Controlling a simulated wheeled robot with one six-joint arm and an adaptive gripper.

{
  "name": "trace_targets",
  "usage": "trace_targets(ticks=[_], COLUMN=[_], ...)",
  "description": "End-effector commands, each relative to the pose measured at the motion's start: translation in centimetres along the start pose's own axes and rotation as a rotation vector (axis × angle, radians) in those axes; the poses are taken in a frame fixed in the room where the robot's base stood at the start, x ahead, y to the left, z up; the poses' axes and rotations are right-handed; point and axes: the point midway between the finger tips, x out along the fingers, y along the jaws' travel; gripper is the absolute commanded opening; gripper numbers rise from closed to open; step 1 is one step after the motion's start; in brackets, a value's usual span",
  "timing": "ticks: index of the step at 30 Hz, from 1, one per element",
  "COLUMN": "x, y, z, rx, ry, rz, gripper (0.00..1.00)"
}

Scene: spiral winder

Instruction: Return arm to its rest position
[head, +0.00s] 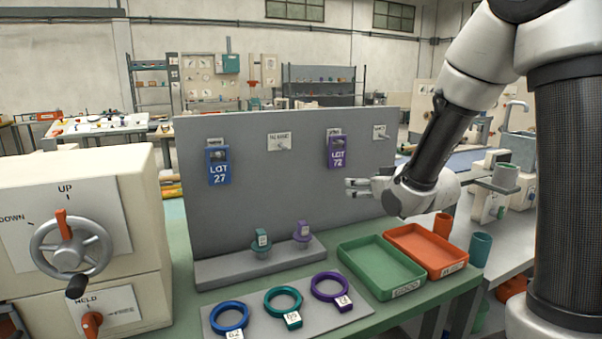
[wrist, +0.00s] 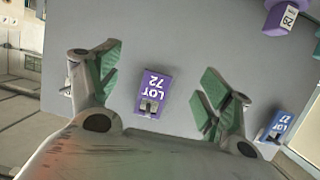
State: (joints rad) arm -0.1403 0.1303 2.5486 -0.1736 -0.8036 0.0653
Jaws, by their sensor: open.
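My gripper (head: 358,187) is open and empty, held in front of the grey upright board (head: 270,150), to the right of the purple LOT 72 tag (head: 337,152). In the wrist view my gripper (wrist: 158,85) shows two spread fingers with green pads. The purple tag (wrist: 155,88) appears between them, upside down, hanging on the board behind. My arm (head: 440,140) reaches in from the upper right, bent downward at the wrist. The blue LOT 27 tag (head: 218,166) hangs at the board's left and also shows in the wrist view (wrist: 280,124).
A cream machine with a handwheel (head: 70,248) stands at left. Blue (head: 230,316), teal (head: 283,301) and purple (head: 330,287) rings lie on a grey plate. Green (head: 385,270) and orange (head: 425,250) trays sit below my gripper. Teal and purple tagged pieces stand on the board's ledge.

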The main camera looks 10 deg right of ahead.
Motion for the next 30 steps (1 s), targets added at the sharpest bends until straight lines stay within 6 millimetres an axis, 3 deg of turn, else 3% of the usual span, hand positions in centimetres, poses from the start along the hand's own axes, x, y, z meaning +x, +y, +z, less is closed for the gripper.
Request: trace_targets(ticks=[1, 3, 5, 10, 15, 19, 24, 30], x=[-0.2, -1.7, -3.9, -12.8, -24.5, -31.0, -33.6, -34.5], y=[0.3, 0.8, 1.3, 2.2, 1.6, 0.7, 0.8, 1.1], z=[2.8, 6.4, 8.5, 11.8, 11.6, 10.3, 7.7, 6.7], rx=[0.001, 0.003, 0.011, 0.054, 0.134, 0.185, 0.205, 0.209], ry=[-0.119, -0.300, -0.439, -0.785, -1.038, -1.080, -0.945, -0.881], rz=[0.014, 0.037, 0.058, 0.110, 0.139, 0.150, 0.178, 0.197], gripper=[0.79, 0.79, 0.79, 0.79, 0.79, 0.79, 0.79, 0.79])
